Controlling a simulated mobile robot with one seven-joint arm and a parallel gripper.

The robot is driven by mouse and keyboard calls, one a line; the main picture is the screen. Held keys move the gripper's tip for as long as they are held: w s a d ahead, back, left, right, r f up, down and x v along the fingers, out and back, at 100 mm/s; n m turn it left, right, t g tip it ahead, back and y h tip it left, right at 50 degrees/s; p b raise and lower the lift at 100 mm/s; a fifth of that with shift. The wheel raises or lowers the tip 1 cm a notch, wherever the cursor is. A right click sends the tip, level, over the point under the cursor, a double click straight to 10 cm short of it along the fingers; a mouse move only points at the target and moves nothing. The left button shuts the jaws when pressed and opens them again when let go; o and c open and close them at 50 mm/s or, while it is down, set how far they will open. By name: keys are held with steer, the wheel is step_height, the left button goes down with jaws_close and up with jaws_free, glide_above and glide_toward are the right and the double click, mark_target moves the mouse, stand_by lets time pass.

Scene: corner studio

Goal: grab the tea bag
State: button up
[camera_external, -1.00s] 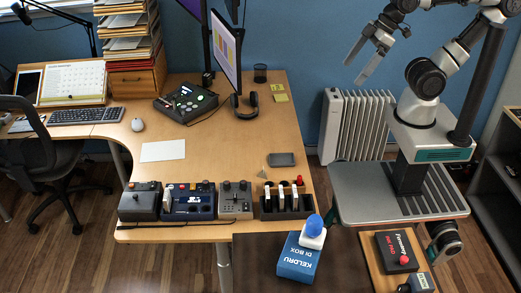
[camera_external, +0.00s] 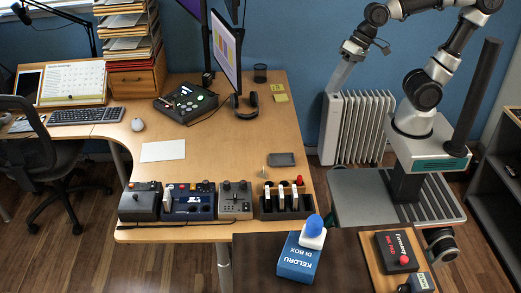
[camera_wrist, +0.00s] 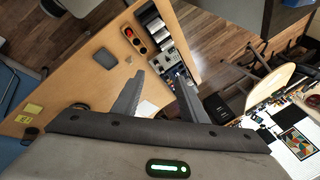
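A small pale, pyramid-shaped item that looks like the tea bag (camera_external: 263,173) stands on the wooden desk, left of a dark grey flat pad (camera_external: 281,159). My gripper (camera_external: 358,68) is in the air to the right of the desk, in front of the blue wall and above the radiator, well apart from the tea bag. In the wrist view its two fingers (camera_wrist: 160,76) are spread wide with nothing between them.
A monitor (camera_external: 228,50) stands at the back; sticky notes (camera_external: 280,95) lie nearby. A white radiator (camera_external: 355,127) stands right of the desk.

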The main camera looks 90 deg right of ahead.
steer(key=w+d+f+m+b, duration=0.3)
steer(key=w+f+m+b, duration=0.3)
steer(key=f+m, duration=0.45)
steer(key=m+h+b, duration=0.1)
steer(key=m+b, duration=0.5)
steer(key=m, duration=1.1)
glide_toward(262, 172)
steer(key=f+b, duration=0.1)
steer(key=b, duration=0.1)
steer(key=f+b, duration=0.1)
steer(key=b, duration=0.1)
steer(key=shift+w+d+g, duration=0.15)
steer(key=shift+d+g, duration=0.05)
steer(key=shift+g, duration=0.2)
steer(key=shift+w+r+b+x, duration=0.15)
steer(key=shift+b+x, duration=0.3)
steer(key=shift+x, duration=0.55)
steer(key=shift+w+b+x, duration=0.25)
steer(key=shift+b+x, duration=0.15)
steer(key=shift+x, duration=0.6)
steer(key=shift+w+r+b+x, duration=0.1)
steer(key=shift+w+b+x, duration=0.25)
steer(key=shift+x, duration=0.6)
steer(key=shift+s+a, duration=0.1)
steer(key=shift+a, duration=0.05)
jaws_close()
